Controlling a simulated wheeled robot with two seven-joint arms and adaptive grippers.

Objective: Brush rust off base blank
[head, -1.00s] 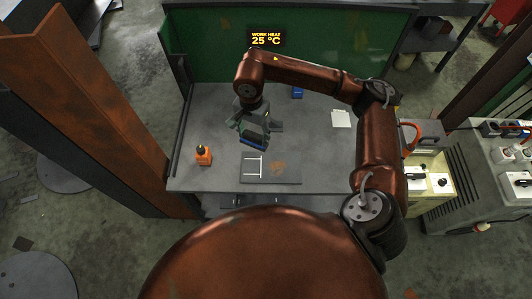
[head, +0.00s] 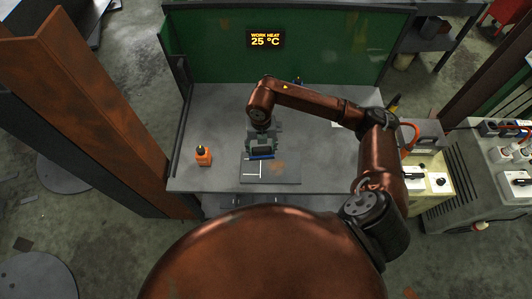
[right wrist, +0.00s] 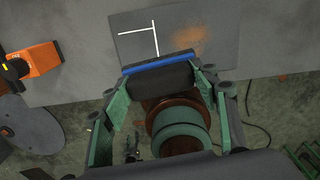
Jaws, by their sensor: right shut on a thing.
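The base blank (head: 285,174) is a flat dark grey plate near the front edge of the workbench, with white lines on its left part. A brown-orange rust patch (head: 278,167) lies right of the lines; it also shows in the right wrist view (right wrist: 190,41). My right gripper (head: 262,147) is shut on a dark block-shaped brush with a blue strip (right wrist: 160,63). It holds the brush over the far left part of the blank, left of the rust. Whether the brush touches the plate I cannot tell. My left gripper is not in view.
A green panel (head: 330,45) with a sign reading 25 °C (head: 265,39) closes the back. The bench left of the blank's far edge is mostly clear.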

